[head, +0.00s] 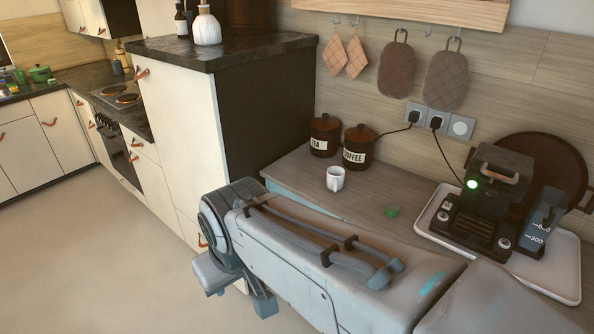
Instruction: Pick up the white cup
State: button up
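The white cup (335,179) stands upright on the wooden counter (302,169), in front of the coffee canister, with its handle toward the left. It is in plain view and nothing touches it. My arm reaches from the lower right toward the left across the front of the counter. My gripper (237,291) seems to be at its far end, low and left of the cup, clear of it and over the floor side. Its fingers are mostly hidden by the arm, so I cannot tell whether they are open.
The tea canister (324,135) and coffee canister (358,147) stand behind the cup. A white tray (565,276) holds a dark machine (487,205) and a blue-grey container (541,223). A tall cabinet (262,113) rises at left.

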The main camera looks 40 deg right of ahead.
aim_at(335, 182)
jog(key=z, duration=0.3)
jog(key=i, duration=0.9)
jog(key=z, duration=0.9)
jog(key=i, duration=0.3)
jog(key=z, duration=0.25)
